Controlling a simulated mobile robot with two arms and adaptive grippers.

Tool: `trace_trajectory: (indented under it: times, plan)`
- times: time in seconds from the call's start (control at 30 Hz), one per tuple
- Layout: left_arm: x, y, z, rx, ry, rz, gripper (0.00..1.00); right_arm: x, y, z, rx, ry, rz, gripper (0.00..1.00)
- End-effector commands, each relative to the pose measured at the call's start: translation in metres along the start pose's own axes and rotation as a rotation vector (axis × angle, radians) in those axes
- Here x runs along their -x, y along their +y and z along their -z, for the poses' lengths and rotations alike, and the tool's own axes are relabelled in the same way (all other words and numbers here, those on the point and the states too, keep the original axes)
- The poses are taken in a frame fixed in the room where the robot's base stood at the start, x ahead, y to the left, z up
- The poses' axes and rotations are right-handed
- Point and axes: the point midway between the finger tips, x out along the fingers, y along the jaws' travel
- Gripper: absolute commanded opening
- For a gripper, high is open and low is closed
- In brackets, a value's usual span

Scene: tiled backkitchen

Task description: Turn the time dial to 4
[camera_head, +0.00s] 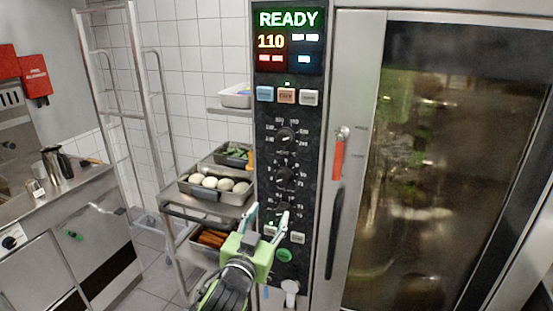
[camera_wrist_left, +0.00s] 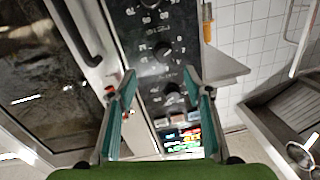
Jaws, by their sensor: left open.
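The oven's black control panel (camera_head: 266,160) carries a column of black dials: an upper dial (camera_head: 287,137), a middle dial (camera_head: 285,175) and a lower dial (camera_head: 285,209), partly covered by a fingertip. Their small labels are too blurred to tell which is the time dial or what it reads. My left gripper (camera_head: 268,213) is open and empty in front of the panel's lower part. In the left wrist view, its teal fingers (camera_wrist_left: 168,82) stand apart with the panel between them; dials show there, one in the middle (camera_wrist_left: 162,48). Contact is not visible. My right gripper is out of view.
A display (camera_head: 288,40) reads READY and 110. Buttons (camera_head: 286,96) sit below it. The oven's glass door (camera_head: 440,150) and a red-marked handle (camera_head: 338,160) are right of the panel. A rack with a tray of eggs (camera_head: 217,190) stands close on the left.

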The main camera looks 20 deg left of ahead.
Motion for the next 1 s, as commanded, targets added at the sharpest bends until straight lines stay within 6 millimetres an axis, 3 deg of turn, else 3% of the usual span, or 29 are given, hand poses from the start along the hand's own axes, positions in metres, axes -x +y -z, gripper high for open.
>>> trace_trajectory:
  times: [0.03,0.1,0.33,1.0]
  plan:
    - [-0.002,-0.003,0.014,-0.001,0.007,0.003,0.46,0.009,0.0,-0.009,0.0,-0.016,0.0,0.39]
    - [-0.005,-0.004,0.019,-0.001,0.012,0.006,0.46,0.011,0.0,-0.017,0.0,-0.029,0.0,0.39]
    - [-0.02,-0.005,0.02,-0.003,0.015,0.009,0.46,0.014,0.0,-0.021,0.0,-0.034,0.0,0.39]
    - [-0.125,-0.006,0.022,-0.002,0.015,0.009,0.46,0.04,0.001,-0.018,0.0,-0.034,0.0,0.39]
